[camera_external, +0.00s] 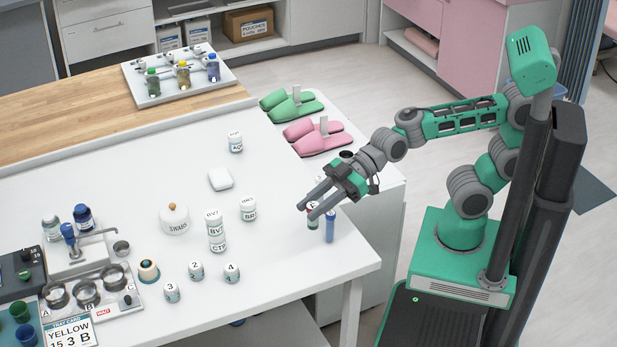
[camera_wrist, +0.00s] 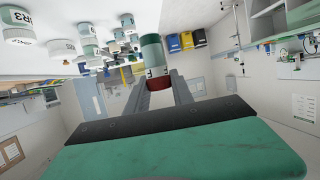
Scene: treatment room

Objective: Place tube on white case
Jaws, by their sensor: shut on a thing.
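My gripper (camera_external: 319,204) is at the right end of the white table, shut on a small tube (camera_external: 313,222) with a red cap, a white label and a green part. In the wrist view the tube (camera_wrist: 153,53) sits between the fingertips (camera_wrist: 160,84), its red end at the fingers. I cannot tell whether it touches the table. A blue tube (camera_external: 330,227) stands just to its right. The small white case (camera_external: 220,179), square with rounded corners, lies on the table to the left of and behind my gripper. Its top looks bare.
Labelled white jars (camera_external: 248,209) and a stacked pair (camera_external: 215,230) stand left of my gripper. A swabs pot (camera_external: 174,219) is left of the case; another jar (camera_external: 235,142) stands behind it. Pink slippers (camera_external: 318,138) lie at the back right. The table between gripper and case looks clear.

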